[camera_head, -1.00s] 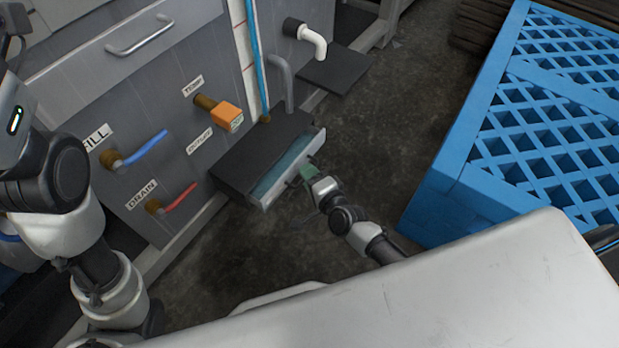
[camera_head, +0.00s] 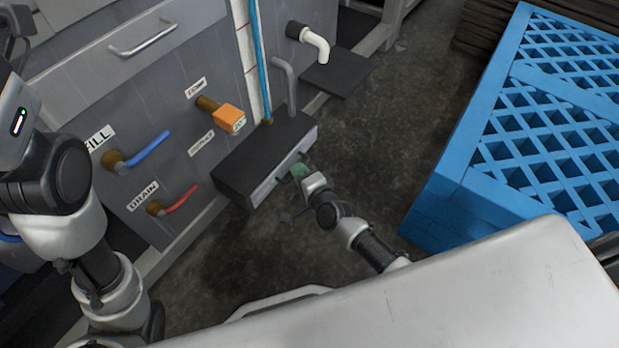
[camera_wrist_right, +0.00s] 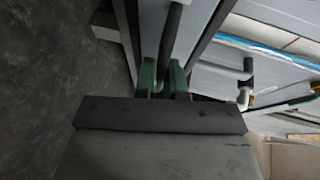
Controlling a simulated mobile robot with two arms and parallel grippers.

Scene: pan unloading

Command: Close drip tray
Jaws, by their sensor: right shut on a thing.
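The drip tray (camera_head: 300,150) is the light-fronted drawer in a dark box (camera_head: 240,167) low on the floor against the grey machine. Its front sits close against the box and its inside does not show. My right gripper (camera_head: 297,172) is at the tray's front. In the right wrist view the green fingers of the gripper (camera_wrist_right: 163,80) are shut around the dark bar handle (camera_wrist_right: 172,45). My left arm stands at the left edge of the head view; its gripper fingers are out of view.
The machine's front carries a blue fill lever (camera_head: 148,146), a red drain lever (camera_head: 182,199) and an orange knob (camera_head: 229,117). A white elbow pipe (camera_head: 316,43) sticks out behind the box. A blue lattice crate (camera_head: 455,195) stands at right, with bare floor between.

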